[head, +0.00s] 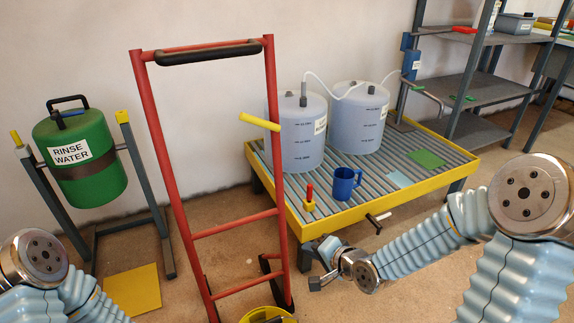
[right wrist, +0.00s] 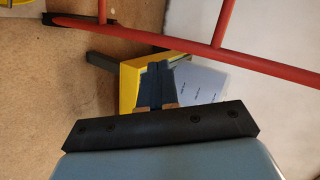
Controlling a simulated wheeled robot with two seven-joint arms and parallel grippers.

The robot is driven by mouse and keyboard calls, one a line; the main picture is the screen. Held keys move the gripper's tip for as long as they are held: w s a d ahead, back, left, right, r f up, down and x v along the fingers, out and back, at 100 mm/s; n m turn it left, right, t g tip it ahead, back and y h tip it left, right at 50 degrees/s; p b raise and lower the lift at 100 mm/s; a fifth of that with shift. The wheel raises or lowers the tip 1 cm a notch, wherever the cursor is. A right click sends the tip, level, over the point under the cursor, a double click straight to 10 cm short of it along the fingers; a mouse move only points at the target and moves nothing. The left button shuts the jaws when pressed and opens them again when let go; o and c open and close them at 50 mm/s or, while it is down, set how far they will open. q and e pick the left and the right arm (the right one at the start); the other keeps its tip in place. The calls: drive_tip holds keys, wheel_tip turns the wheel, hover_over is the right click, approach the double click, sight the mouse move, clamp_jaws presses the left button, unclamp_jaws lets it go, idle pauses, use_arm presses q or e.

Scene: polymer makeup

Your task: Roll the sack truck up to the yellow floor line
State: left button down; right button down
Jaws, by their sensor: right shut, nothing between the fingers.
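The sack truck stands upright, with a red frame (head: 183,197) and a black grip bar (head: 208,52) across its top. Red rails of it (right wrist: 222,22) also cross the top of the right wrist view. A yellow item (head: 268,315) is partly visible at its foot. My right gripper (head: 326,250) is shut and empty, low to the right of the frame, in front of the yellow-edged tray. Its shut fingers (right wrist: 157,86) show in the right wrist view. My left arm enters at lower left; its gripper is out of view. I cannot identify the yellow floor line.
A yellow-rimmed slatted tray (head: 410,195) holds two translucent drums (head: 303,150) (head: 357,130) and a blue mug (head: 345,184). A green rinse water drum (head: 95,181) hangs in a stand at left, near a yellow floor patch (head: 133,290). Grey shelving (head: 485,92) stands at back right.

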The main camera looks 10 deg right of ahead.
sight(280, 164)
wheel_tip(280, 164, up, 20)
drive_tip(key=s+d+m+t+y+p, duration=0.1)
drive_tip(key=d+m+t+y, duration=0.1)
drive_tip(key=m+t, duration=0.15)
drive_tip(key=shift+n+t, duration=0.35)
drive_tip(key=shift+t, duration=0.1)
drive_tip(key=x, duration=0.4)
drive_tip(key=p+x, duration=0.1)
drive_tip(key=x, duration=0.3)
drive_tip(key=p+x, duration=0.1)
drive_tip(key=x, duration=0.3)
drive_tip(key=shift+w+a+f, duration=0.1)
drive_tip(key=shift+w+f, duration=0.2)
drive_tip(key=shift+w+a+f, duration=0.1)
drive_tip(key=shift+w+a, duration=0.05)
drive_tip(key=shift+w, duration=0.35)
drive_tip(key=shift+h, duration=0.3)
